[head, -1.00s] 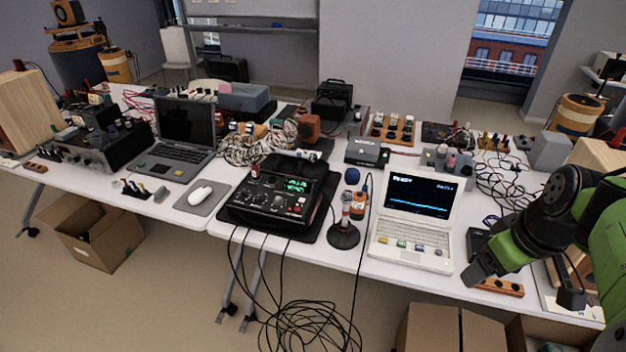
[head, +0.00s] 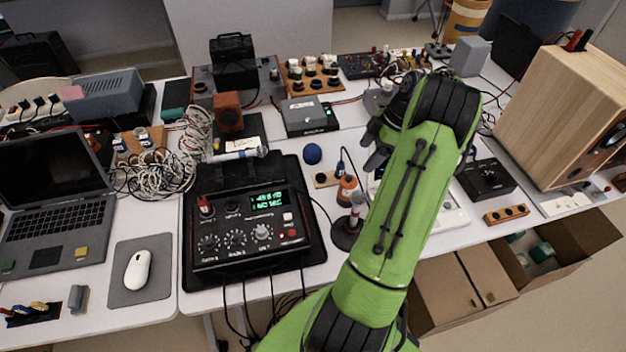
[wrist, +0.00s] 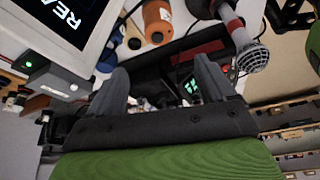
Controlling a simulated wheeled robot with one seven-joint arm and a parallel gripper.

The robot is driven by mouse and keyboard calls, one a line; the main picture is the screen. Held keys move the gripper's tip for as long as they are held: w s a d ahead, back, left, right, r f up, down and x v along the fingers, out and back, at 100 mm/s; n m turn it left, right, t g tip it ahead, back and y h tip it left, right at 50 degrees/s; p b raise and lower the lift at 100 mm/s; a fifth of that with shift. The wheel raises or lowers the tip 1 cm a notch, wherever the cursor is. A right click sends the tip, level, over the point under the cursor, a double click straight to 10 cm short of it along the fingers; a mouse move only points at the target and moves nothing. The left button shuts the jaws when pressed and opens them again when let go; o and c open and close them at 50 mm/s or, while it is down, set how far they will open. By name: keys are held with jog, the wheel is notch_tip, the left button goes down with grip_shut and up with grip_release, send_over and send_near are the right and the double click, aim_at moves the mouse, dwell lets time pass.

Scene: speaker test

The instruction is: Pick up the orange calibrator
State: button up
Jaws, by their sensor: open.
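The orange calibrator (head: 347,190) is a small orange cylinder with a dark end. In the head view it stands on the table just behind the microphone (head: 354,215), left of my green arm. In the wrist view the orange calibrator (wrist: 157,20) is near the top edge, beyond my fingertips and partly cut off. The microphone (wrist: 240,45) is to its right there. My gripper (wrist: 160,78) is open, with nothing between its two fingers. In the head view my gripper (head: 376,152) is above the table, to the right of the calibrator and apart from it.
A black instrument (head: 250,225) with a green display lies left of the microphone. A blue ball (head: 312,153) is behind the calibrator. A grey box (head: 305,115) and a wooden speaker (head: 560,110) stand farther off.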

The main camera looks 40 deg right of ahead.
aim_at(349, 180)
jog(key=x, duration=0.3)
jog(key=b+x, duration=0.1)
jog(key=x, duration=0.2)
jog(key=b+x, duration=0.1)
jog(key=x, duration=0.3)
jog(key=shift+s+d+f, duration=0.1)
jog(key=shift+s+f, duration=0.05)
jog(key=shift+s, duration=0.1)
jog(key=x, duration=0.5)
jog(key=shift+s+d+f+b, duration=0.1)
jog(key=shift+d+f+b, duration=0.2)
jog(key=shift+b, duration=0.1)
jog(key=shift+r, duration=0.1)
jog(key=c, duration=1.2)
